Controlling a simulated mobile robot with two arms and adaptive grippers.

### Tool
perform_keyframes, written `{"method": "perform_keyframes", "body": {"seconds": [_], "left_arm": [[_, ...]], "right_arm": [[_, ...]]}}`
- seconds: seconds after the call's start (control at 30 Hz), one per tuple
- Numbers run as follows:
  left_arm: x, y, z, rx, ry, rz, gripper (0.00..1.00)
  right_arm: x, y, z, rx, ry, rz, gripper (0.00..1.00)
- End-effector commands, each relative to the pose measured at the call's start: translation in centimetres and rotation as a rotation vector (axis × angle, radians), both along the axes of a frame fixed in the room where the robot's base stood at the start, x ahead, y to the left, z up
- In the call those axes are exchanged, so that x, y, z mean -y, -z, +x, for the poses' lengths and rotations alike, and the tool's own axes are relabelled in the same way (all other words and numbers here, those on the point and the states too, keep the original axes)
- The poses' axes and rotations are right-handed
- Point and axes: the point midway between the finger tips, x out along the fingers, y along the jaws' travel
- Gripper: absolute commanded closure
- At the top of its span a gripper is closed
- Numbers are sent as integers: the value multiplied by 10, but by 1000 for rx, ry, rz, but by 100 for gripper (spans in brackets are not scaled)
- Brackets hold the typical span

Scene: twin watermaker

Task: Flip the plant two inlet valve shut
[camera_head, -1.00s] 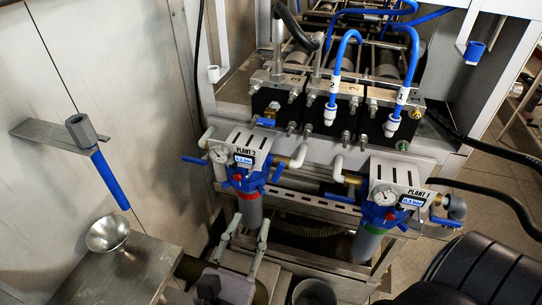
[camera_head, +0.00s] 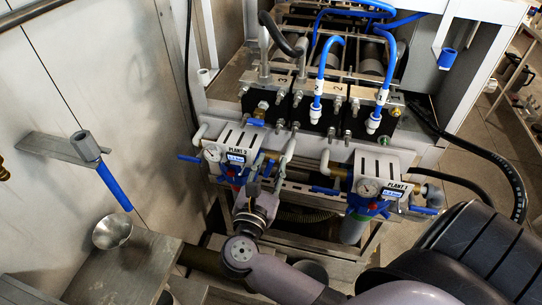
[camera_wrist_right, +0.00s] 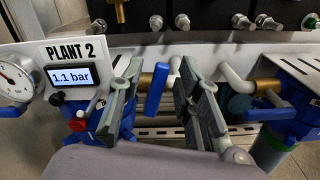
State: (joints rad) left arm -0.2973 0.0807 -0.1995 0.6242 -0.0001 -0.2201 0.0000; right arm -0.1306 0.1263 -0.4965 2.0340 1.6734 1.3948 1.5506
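The plant 2 panel (camera_head: 238,143) stands left of centre in the head view, with a gauge and a display. In the right wrist view its display (camera_wrist_right: 75,77) reads 1.1 bar. One blue lever (camera_head: 190,159) sticks out on its left. Another blue lever (camera_wrist_right: 157,88) stands nearly upright at the pipe right of the panel; no label shows which one is the inlet. My right gripper (camera_head: 270,163) is open, its fingers apart on either side of that right lever in the wrist view (camera_wrist_right: 158,76). I cannot tell whether they touch it. My left gripper is out of view.
The plant 1 unit (camera_head: 380,172) stands to the right, with its own blue levers. White and brass pipes run close behind my fingers.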

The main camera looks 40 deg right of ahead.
Motion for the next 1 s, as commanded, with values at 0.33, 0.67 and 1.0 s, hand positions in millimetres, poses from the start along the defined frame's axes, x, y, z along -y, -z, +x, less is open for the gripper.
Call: {"method": "perform_keyframes", "body": {"seconds": [0.33,0.67,1.0], "left_arm": [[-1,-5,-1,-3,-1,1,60],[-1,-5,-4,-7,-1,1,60],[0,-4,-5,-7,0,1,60]], "right_arm": [[11,0,9,-1,0,1,68],[11,0,9,0,0,0,82],[11,0,9,0,0,0,100]]}}
